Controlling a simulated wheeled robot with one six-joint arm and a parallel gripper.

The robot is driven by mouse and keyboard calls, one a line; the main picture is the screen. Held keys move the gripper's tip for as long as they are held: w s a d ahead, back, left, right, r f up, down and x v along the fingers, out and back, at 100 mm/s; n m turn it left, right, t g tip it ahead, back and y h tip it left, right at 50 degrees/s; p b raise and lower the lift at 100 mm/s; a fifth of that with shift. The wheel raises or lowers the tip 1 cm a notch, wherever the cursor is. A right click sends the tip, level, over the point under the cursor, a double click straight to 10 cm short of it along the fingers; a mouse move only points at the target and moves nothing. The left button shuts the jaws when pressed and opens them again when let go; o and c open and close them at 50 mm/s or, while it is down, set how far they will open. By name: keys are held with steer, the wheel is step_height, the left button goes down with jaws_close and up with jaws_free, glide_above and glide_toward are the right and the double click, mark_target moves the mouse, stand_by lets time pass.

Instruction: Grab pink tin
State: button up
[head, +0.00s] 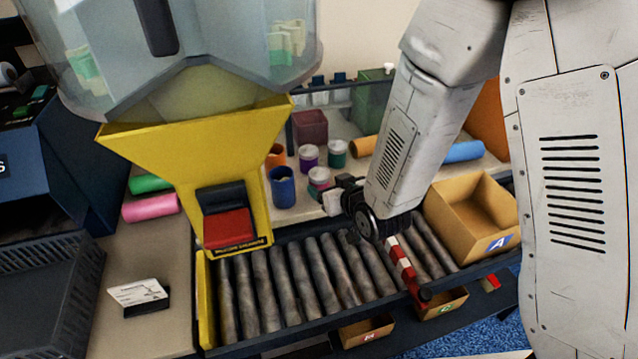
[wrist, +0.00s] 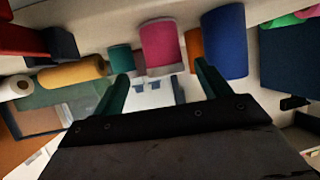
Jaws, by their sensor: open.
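The pink tin (head: 318,186) has a pale lid and stands on the worktop behind the roller conveyor. In the wrist view the pink tin (wrist: 161,46) lies straight ahead, close to the line between my two fingertips. My gripper (wrist: 161,78) is open, with one dark green finger on each side and nothing between them. The fingertips seem just short of the tin. In the head view my gripper (head: 338,198) is beside the tin on its right, partly hidden by my arm.
A blue tin (head: 282,188), an orange tin (head: 276,155), a purple tin (head: 309,157) and a teal tin (head: 337,153) stand close around it. The roller conveyor (head: 300,270) runs in front. The yellow hopper (head: 195,150) rises at left. An open carton (head: 470,215) sits at right.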

mark_target(317, 178)
steer(key=shift+w+a+f, duration=0.15)
steer(key=shift+a+f, duration=0.3)
steer(key=shift+t+y, duration=0.3)
steer(key=x, duration=0.7)
steer(key=shift+w+d+f, duration=0.1)
steer(key=shift+w+f, duration=0.05)
steer(key=shift+c, duration=0.4)
steer(key=c, duration=1)
steer(key=shift+c, duration=0.2)
